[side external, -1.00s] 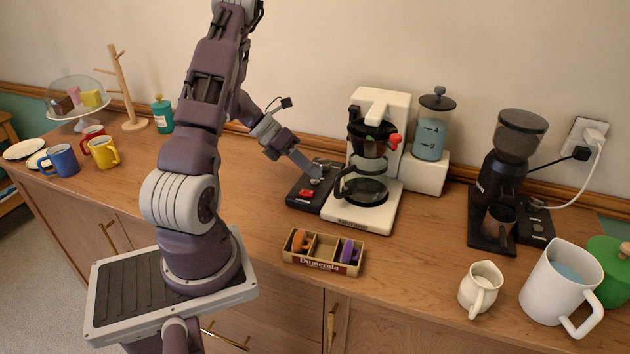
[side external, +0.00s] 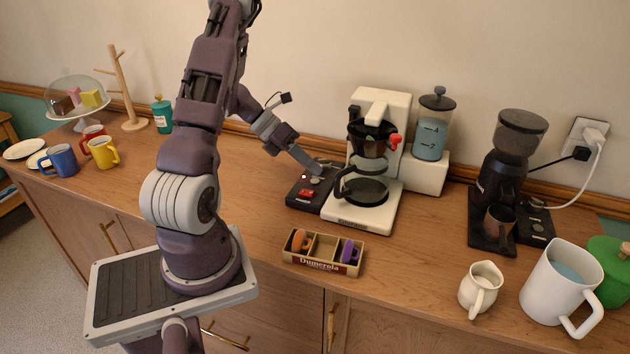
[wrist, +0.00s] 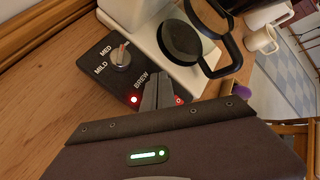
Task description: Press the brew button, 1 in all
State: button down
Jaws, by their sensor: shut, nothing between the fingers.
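The coffee maker (side external: 378,110) stands against the wall with its black control panel (side external: 303,198) on its left. The panel carries a red switch (side external: 306,193), a round silver button (side external: 315,180) and a small lit red light (side external: 304,176). In the wrist view the BREW label (wrist: 140,82), the glowing red light (wrist: 134,99) and a knob (wrist: 121,56) marked MILD and MED show. My gripper (side external: 319,172) is shut and empty, its tips just over the panel near the silver button. In the wrist view the fingers (wrist: 158,88) hide the button; contact cannot be told.
The glass carafe (side external: 366,190) stands close right of the panel. A small box (side external: 322,268) with colored pods lies in front. A grinder (side external: 497,180), a small white jug (side external: 481,288) and a large white pitcher (side external: 560,284) stand to the right. Mugs (side external: 62,160) are far left.

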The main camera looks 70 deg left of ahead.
aim_at(311, 180)
jog(key=shift+r, duration=2.5)
jog(key=d+r+m, duration=0.2)
jog(key=d+m, duration=0.1)
jog(key=w+d+r+m+g+h, duration=0.1)
jog(key=d+r+m, duration=0.1)
jog(key=d+m, duration=0.1)
jog(key=d+r+m+g, duration=0.1)
jog(key=d+r+m, duration=0.2)
jog(key=d, duration=0.2)
jog(key=shift+w+d+r, duration=0.1)
jog(key=shift+w+d, duration=0.15)
jog(key=shift+w, duration=0.05)
jog(key=s+d+r+m+y, duration=0.3)
jog(key=s+d+m, duration=0.4)
jog(key=m, duration=0.7)
jog(key=s+d+r+m+y, duration=0.3)
jog(key=s+d+m, duration=0.5)
jog(key=m, duration=0.7)
jog(key=shift+s+d+r, duration=0.3)
jog(key=shift+s+r, duration=0.05)
jog(key=shift+r, duration=0.4)
